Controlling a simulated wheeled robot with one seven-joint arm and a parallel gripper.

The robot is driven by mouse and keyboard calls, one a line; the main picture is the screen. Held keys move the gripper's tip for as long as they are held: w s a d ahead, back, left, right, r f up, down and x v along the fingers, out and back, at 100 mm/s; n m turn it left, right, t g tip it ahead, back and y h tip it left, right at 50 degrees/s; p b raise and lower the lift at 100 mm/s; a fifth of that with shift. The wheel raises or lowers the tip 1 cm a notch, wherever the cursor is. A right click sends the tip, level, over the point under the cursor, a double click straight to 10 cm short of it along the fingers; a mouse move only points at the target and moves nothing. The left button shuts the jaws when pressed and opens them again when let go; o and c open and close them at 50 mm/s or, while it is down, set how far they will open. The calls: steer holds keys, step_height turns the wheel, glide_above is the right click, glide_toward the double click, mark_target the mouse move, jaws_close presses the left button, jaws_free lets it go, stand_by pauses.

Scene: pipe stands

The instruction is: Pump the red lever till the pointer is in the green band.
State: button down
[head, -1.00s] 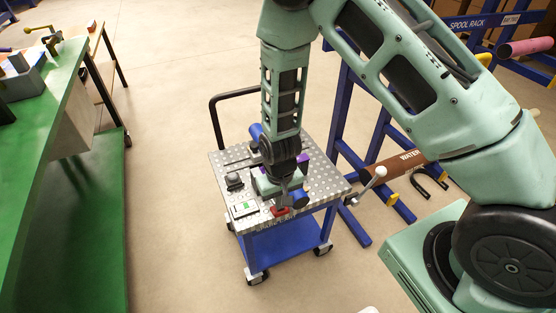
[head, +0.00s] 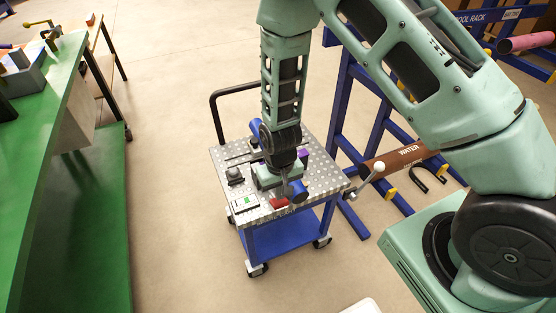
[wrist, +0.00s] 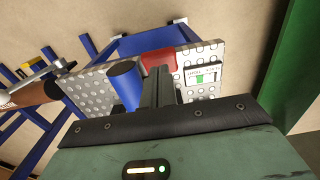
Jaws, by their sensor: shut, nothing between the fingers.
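The red lever (head: 279,203) is at the front edge of the cart's metal top, partly hidden by my gripper. In the wrist view its red paddle (wrist: 158,60) shows just beyond the fingertips. My gripper (head: 286,190) is shut and empty, pointing down close beside the lever; the fingers also show in the wrist view (wrist: 159,88). I cannot tell whether they touch the lever. The white gauge (head: 245,203) lies left of the lever and shows a green band; it is also in the wrist view (wrist: 203,77). Its pointer is too small to read.
A blue cylinder (wrist: 125,84) stands close beside the fingers. The cart (head: 327,180) also carries a dark knob-like part (head: 234,176). A blue rack with a brown WATER pipe (head: 405,158) is at right, a green bench (head: 75,200) at left. Floor between bench and cart is clear.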

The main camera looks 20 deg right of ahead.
mark_target(279, 204)
steer(key=shift+f+b, duration=2.1)
steer(key=shift+f, duration=1.2)
step_height(279, 204, up, 7)
steer(key=p, duration=0.5)
steer(key=shift+f+p, duration=0.15)
steer(key=shift+p, duration=0.2)
steer(key=shift+f, duration=0.1)
steer(key=shift+f+b, duration=2.25)
steer(key=shift+f, duration=1.05)
